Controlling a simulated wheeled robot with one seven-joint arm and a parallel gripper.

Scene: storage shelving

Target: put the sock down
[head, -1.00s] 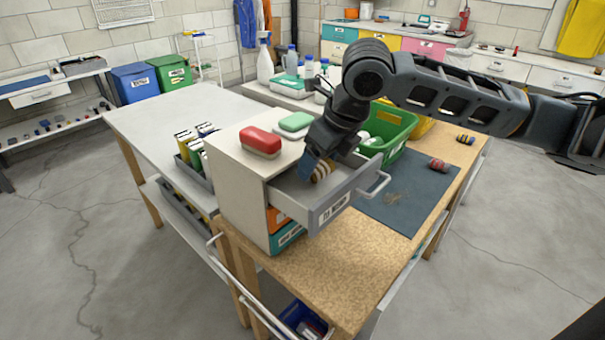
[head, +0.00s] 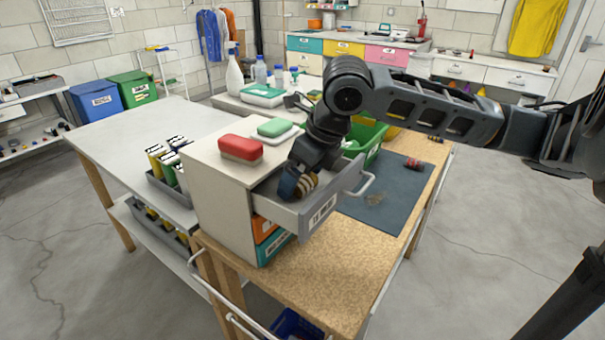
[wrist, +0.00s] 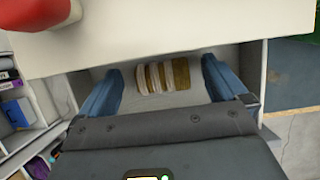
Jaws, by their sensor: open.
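The rolled sock (head: 306,184), striped brown and cream, is inside the open top drawer (head: 320,212) of a small cabinet. In the wrist view the sock (wrist: 163,77) lies between my two blue fingers, with a gap on each side. My gripper (wrist: 162,70) is open and reaches down into the drawer around the sock. In the head view my gripper (head: 296,186) partly hides the sock and the drawer's inside.
A green bin (head: 366,140) stands behind the drawer. The wooden bench front (head: 320,285) is clear.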

